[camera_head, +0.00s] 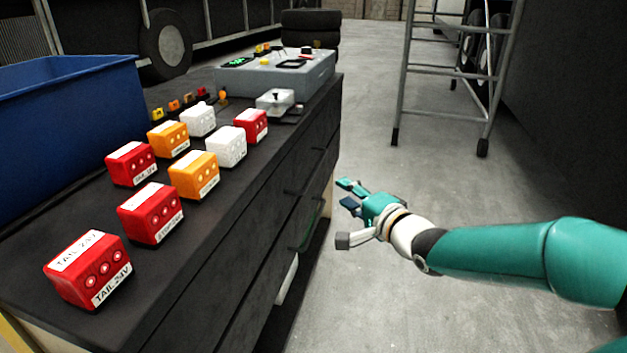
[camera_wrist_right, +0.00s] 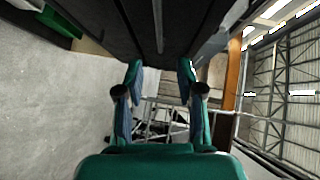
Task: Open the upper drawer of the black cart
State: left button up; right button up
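The black cart (camera_head: 215,235) stands at left in the head view, its dark drawer fronts facing right. The upper drawer (camera_head: 262,222) looks shut, with a thin dark handle (camera_head: 303,188) along its front. A second handle (camera_head: 308,232) shows lower down. My right gripper (camera_head: 346,213) is open and empty, just right of the cart front and apart from it. In the right wrist view, the gripper (camera_wrist_right: 160,75) has its fingers spread, with a thin handle bar (camera_wrist_right: 158,25) in line with the gap, beyond the fingertips. My left gripper is not in view.
On the cart top are several red, orange and white blocks (camera_head: 150,212), a blue bin (camera_head: 70,125) and a grey control box (camera_head: 280,72). A metal ladder frame (camera_head: 450,72) stands at the back right. The grey floor (camera_head: 400,170) right of the cart is clear.

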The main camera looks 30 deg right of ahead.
aim_at(315, 167)
pick_arm(q)
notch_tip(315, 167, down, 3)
jog(key=b, duration=0.3)
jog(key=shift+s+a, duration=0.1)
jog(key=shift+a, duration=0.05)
pick_arm(e)
jog(key=w, duration=0.5)
jog(key=w+d+f, duration=0.1)
jog(key=w, duration=0.4)
jog(key=w+d+f, duration=0.1)
jog(key=w, duration=0.4)
jog(key=shift+w+f, duration=0.15)
jog(key=shift+w, duration=0.05)
grip_shut()
jog(key=shift+f, duration=0.1)
